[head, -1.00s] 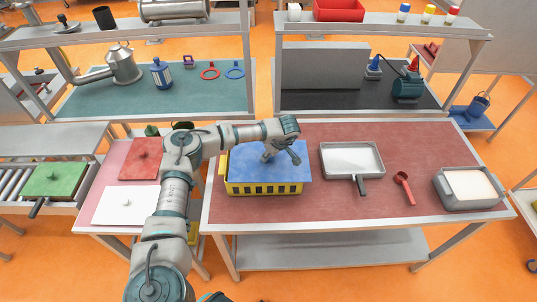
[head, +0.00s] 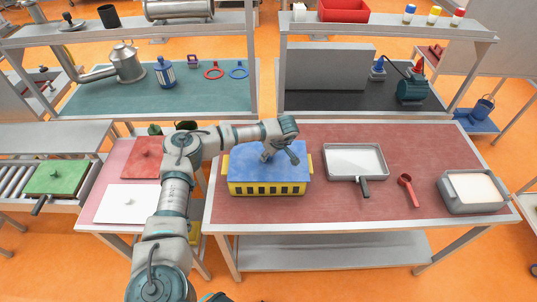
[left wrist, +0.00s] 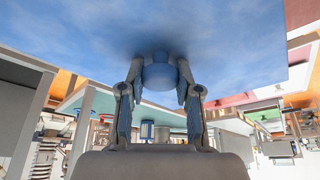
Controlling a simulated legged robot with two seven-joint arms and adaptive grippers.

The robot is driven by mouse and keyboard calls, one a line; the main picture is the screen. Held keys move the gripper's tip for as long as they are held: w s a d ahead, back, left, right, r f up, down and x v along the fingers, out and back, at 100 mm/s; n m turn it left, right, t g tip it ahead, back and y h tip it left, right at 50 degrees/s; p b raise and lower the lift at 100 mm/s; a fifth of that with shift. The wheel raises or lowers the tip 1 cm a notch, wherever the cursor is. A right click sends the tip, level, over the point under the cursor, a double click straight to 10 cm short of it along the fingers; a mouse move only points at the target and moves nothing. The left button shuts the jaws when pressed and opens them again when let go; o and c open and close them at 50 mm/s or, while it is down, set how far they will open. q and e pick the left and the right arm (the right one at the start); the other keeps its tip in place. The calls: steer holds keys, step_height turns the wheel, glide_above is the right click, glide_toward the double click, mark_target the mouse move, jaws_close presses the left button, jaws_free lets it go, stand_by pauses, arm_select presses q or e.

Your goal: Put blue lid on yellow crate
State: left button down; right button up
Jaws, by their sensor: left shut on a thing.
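The blue lid (head: 252,172) lies over the top of the yellow crate (head: 268,189) on the red table, and its edges look roughly in line with the crate's rim. The crate's slotted front and its yellow end handles show. My left gripper (head: 281,157) is above the middle of the lid. In the left wrist view my left gripper (left wrist: 160,78) is shut on the lid's round knob (left wrist: 160,72), and the lid's blue face (left wrist: 220,40) fills the top. Whether the lid rests fully on the rim all round is hard to tell. My right gripper is not in view.
On the red table (head: 330,210), a grey tray with white contents (head: 354,160), a red scoop (head: 408,188) and a grey bin (head: 472,188) stand to the right. At left are a red lid (head: 143,158), a white lid (head: 127,203) and a green lid (head: 56,178).

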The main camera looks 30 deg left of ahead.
arm_select(q)
steer(key=shift+a, duration=0.15)
steer(key=shift+a+f, duration=0.2)
steer(key=shift+a, duration=0.25)
steer(key=shift+a+f, duration=0.1)
steer(key=shift+d, duration=0.25)
steer(key=shift+c, duration=1.2)
jaws_free()
steer(key=shift+a, duration=0.2)
steer(key=shift+d, duration=0.1)
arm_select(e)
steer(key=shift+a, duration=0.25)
